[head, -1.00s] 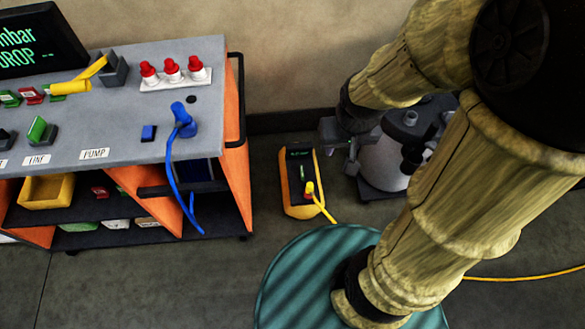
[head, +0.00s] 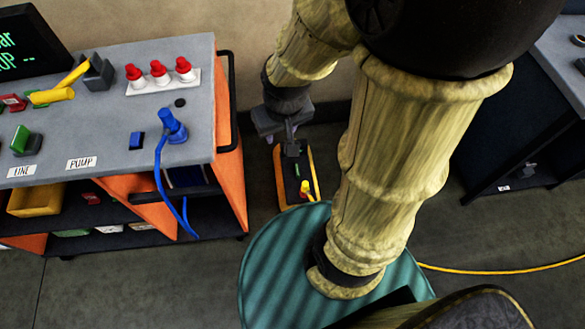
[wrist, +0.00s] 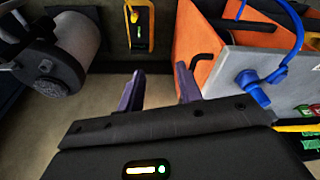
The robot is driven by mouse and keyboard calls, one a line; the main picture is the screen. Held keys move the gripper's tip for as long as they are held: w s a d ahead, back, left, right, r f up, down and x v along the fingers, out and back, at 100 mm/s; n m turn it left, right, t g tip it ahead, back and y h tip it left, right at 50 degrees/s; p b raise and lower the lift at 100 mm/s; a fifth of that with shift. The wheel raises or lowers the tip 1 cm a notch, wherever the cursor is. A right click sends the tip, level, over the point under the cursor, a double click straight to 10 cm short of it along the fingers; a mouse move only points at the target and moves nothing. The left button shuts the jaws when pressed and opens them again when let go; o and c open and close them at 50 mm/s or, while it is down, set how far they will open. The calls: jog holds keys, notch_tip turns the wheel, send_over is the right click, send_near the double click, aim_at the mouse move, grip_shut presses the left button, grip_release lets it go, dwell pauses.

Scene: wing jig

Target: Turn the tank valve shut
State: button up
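The tank (wrist: 76,38) shows at the upper left of the wrist view as a pale grey cylinder with a black top. Black fittings (wrist: 45,68) sit on that top; I cannot tell clearly which one is the valve. In the head view the tank is hidden behind my arm. My gripper (head: 281,142) appears between the bench and my arm, over the far end of the yellow-and-black meter. In the wrist view my gripper (wrist: 157,84) has its two purple-grey fingers spread apart with nothing between them. The tank lies left of the fingers, apart from them.
The grey-topped orange bench (head: 110,125) stands at left with a blue plug and hose (head: 172,128) and red knobs (head: 158,71). The yellow-and-black meter (head: 311,165) lies on the floor. Another dark bench (head: 560,60) stands at right. A yellow cable (head: 500,270) crosses the floor.

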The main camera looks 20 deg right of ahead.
jog(key=m+g+b, duration=0.3)
jog(key=b, duration=4.2)
send_over(297, 168)
notch_tip(297, 168, down, 59)
jog(key=shift+s+f, duration=0.1)
jog(key=shift+s, duration=0.05)
notch_tip(297, 168, down, 17)
jog(key=b, duration=0.8)
jog(key=shift+f, duration=0.1)
